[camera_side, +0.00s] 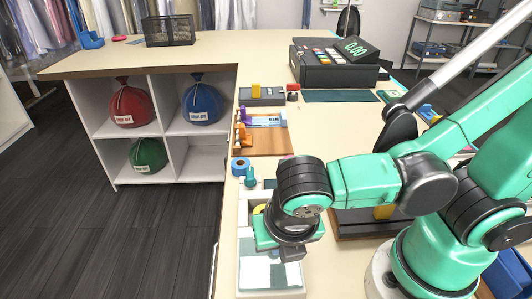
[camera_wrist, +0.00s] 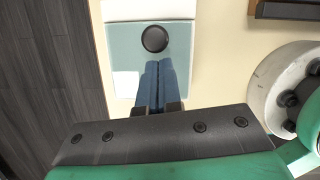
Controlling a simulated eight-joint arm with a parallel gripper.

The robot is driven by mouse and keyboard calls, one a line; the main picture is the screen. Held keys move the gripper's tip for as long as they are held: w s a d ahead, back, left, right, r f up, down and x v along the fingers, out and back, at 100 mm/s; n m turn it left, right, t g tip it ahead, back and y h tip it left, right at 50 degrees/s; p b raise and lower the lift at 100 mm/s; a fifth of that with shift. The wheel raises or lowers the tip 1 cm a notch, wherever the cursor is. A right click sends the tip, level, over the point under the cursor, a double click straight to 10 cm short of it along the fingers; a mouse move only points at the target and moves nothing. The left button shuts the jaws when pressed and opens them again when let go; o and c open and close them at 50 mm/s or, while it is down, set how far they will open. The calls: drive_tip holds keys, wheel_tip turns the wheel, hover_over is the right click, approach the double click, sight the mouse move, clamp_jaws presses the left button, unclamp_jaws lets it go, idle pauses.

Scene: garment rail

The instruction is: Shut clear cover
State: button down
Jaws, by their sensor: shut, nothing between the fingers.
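The clear cover (camera_wrist: 120,72) is a pale teal, see-through panel with a round black knob (camera_wrist: 155,39). It lies flat over the near part of a long white box (camera_wrist: 150,9). In the side view the white box (camera_side: 272,293) runs along the counter's left edge, with the pale cover area (camera_side: 256,274) at its near end. My gripper (camera_wrist: 160,66) is shut and empty, its blue fingertips just below the knob in the wrist view. I cannot tell whether they touch it. In the side view my wrist hides the fingertips and much of the box's middle.
Beyond the box are a blue tape roll (camera_side: 240,166), a wooden board (camera_side: 268,140) with small items, and a black cash register (camera_side: 330,65). A dark tray (camera_side: 350,228) sits right of the box. Open floor (camera_side: 120,235) lies left of the counter.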

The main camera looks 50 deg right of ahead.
drive_tip(key=shift+w, duration=0.1)
drive_tip(key=w+d, duration=0.7)
drive_tip(key=shift+w+d, duration=0.1)
drive_tip(key=shift+d, duration=0.1)
idle(0.3)
drive_tip(key=s+a, duration=0.1)
drive_tip(key=s, duration=0.1)
drive_tip(key=s+a+r, duration=0.1)
drive_tip(key=a, duration=0.1)
drive_tip(key=shift+s, duration=0.4)
drive_tip(key=v, duration=0.9)
drive_tip(key=w+d+f+m+t+y, duration=0.1)
drive_tip(key=w+d+m+t, duration=0.1)
drive_tip(key=m, duration=1.2)
drive_tip(key=w+d+f+m+t+y, duration=0.1)
drive_tip(key=w+d+m, duration=0.4)
drive_tip(key=m, duration=0.9)
drive_tip(key=shift+d+f+m+t, duration=0.45)
drive_tip(key=shift+d+t, duration=0.25)
drive_tip(key=shift+d, duration=0.15)
